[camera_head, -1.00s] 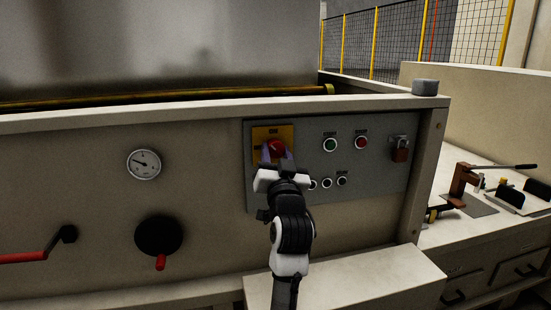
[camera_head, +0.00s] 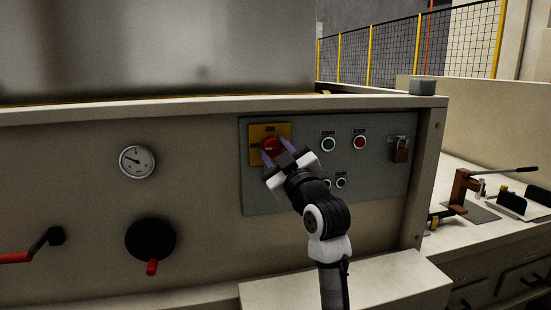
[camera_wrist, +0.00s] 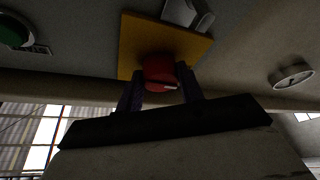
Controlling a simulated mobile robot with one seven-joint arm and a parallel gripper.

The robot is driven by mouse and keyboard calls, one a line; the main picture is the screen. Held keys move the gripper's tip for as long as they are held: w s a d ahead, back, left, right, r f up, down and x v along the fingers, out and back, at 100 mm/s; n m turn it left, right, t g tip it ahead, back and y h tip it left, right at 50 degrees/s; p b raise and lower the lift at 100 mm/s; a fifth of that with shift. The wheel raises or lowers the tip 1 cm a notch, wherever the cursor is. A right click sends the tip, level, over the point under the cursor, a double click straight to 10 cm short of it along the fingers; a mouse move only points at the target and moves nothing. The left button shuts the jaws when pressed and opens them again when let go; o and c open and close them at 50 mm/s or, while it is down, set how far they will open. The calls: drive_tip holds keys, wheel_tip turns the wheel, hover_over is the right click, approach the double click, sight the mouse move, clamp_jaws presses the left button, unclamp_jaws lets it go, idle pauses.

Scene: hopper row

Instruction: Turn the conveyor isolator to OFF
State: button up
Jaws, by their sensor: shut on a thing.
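The conveyor isolator is a red rotary knob (camera_head: 271,148) on a yellow plate (camera_head: 256,132), at the upper left of the grey control panel (camera_head: 312,130). My gripper (camera_head: 275,150) reaches the knob from below right, with one finger on each side of it. In the wrist view the red knob (camera_wrist: 160,72) shows a white pointer mark and sits between my two purple fingers (camera_wrist: 160,95). The fingers are shut on the knob. The plate's small lettering is too blurred to read.
The panel also holds a green button (camera_head: 328,144), a red button (camera_head: 359,142), small buttons (camera_head: 341,183) and a padlock (camera_head: 399,149). A gauge (camera_head: 137,160) and a black handwheel (camera_head: 151,239) are to the left. A bench with tools (camera_head: 470,230) stands right.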

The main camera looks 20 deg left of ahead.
drive_tip(key=shift+n, duration=0.4)
drive_tip(key=o, duration=1)
drive_tip(key=shift+d, duration=0.1)
drive_tip(key=b+v, duration=0.1)
drive_tip(key=v, duration=1.2)
drive_tip(key=shift+s+d+b, duration=0.15)
drive_tip(key=shift+d+b, duration=0.15)
drive_tip(key=shift+b, duration=0.1)
